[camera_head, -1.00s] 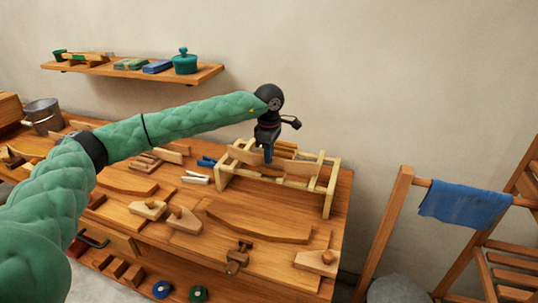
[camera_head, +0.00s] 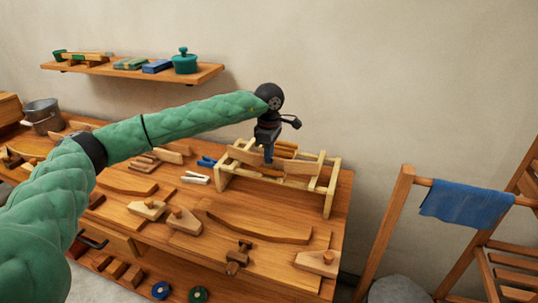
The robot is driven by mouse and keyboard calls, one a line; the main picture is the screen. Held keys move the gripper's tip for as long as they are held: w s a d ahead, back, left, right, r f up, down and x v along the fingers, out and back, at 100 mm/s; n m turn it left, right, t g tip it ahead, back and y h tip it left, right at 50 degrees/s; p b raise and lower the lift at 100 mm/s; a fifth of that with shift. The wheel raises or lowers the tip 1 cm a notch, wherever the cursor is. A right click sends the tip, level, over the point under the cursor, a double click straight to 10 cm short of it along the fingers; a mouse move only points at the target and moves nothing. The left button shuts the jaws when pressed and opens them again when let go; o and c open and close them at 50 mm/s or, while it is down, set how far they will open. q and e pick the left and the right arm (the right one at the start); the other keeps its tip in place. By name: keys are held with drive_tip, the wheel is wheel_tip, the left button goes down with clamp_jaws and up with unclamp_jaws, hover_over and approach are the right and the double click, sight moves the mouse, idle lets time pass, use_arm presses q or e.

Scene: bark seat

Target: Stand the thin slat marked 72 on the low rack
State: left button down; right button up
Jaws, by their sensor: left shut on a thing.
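The low rack (camera_head: 328,205) is a pale wooden frame at the back right of the workbench. A thin wooden slat (camera_head: 297,168) lies lengthwise across the rack, on its long edge. My left gripper (camera_head: 268,160) points down over the middle of the rack and is shut on this slat. The fingers hide part of it. No mark 72 can be read at this size, and I cannot tell whether the slat bears on the rack's bars. My right gripper is out of view.
The workbench (camera_head: 205,255) carries a long curved slat (camera_head: 260,228), wooden blocks with knobs (camera_head: 184,221) and a clamp (camera_head: 237,260). Blue (camera_head: 206,162) and white (camera_head: 196,178) clips lie left of the rack. A rail with a blue cloth (camera_head: 465,203) stands at the right.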

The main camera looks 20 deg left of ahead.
use_arm(q)
drive_tip(key=shift+f+b, duration=0.3)
drive_tip(key=c, duration=1.5)
unclamp_jaws()
drive_tip(key=shift+o, duration=0.2)
wheel_tip(320, 180, up, 11)
drive_tip(key=p, duration=0.2)
